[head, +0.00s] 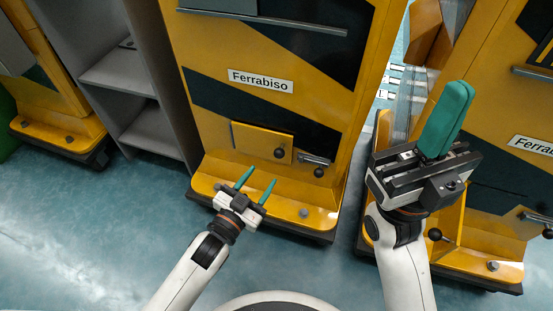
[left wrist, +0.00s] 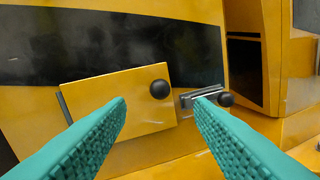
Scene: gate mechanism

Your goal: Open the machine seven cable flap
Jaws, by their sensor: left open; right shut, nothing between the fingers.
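A yellow flap (head: 258,141) with a black knob (head: 280,153) is on the lower front of the middle machine, and looks closed. It also shows in the left wrist view (left wrist: 105,95). To its right is a metal latch (head: 312,159) with a black knob, also in the left wrist view (left wrist: 202,95). My left gripper (head: 257,181) is open and empty, low in front of the flap. Its fingers straddle the flap's knob in the left wrist view, apparently short of it. My right gripper (head: 458,98) is shut and empty, in front of the right machine. No machine number is readable.
The middle machine carries a "Ferrabiso" label (head: 260,81) and a yellow base ledge (head: 290,211). Another yellow machine (head: 480,110) stands at the right, with a black knob (head: 435,234) low beside my right arm. Grey shelves (head: 120,70) stand left. Blue floor (head: 100,215) in front is clear.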

